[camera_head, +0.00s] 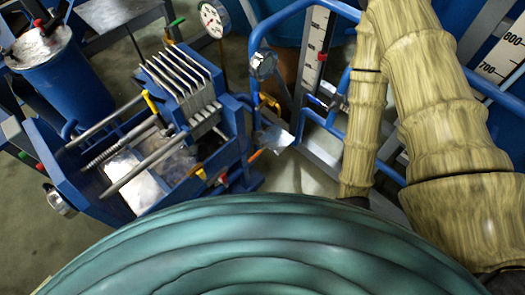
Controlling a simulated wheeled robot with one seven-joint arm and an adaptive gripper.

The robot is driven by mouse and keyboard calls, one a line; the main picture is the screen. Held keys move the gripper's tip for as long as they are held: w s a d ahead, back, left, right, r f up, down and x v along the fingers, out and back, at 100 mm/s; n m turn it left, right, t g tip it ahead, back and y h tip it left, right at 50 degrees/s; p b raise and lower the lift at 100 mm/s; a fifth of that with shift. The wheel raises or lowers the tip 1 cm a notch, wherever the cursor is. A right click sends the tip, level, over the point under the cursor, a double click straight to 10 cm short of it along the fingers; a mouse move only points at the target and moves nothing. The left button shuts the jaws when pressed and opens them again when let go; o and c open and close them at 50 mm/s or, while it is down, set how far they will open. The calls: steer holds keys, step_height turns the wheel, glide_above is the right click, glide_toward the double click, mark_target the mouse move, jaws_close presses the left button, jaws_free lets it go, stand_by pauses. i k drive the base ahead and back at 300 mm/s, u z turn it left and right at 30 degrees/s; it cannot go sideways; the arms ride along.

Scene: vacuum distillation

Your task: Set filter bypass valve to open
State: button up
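The filter unit is a blue frame (75,192) on the left, with a stack of pale plates (182,82) and metal rods. Several small coloured handles are on or near it: a yellow one (150,102) beside the plates, a yellow one (197,172) at the front side, a red one (222,178) beside that, and an orange one (254,155) at the right corner. Another yellow handle (270,102) is by the blue pipes. I cannot tell which is the filter bypass valve or how it is set. My gripper is not visible.
A large teal ribbed surface (250,245) fills the bottom. Thick tan ribbed sections (430,95) cross the right side. Blue pipes (335,8) and a white level scale (315,48) stand at the centre. A round gauge (212,19) and a blue vessel (60,80) are behind.

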mark_target(257, 153)
steer(key=z, duration=0.85)
steer(key=k, duration=1.35)
steer(key=u, duration=0.55)
steer(key=i, duration=0.95)
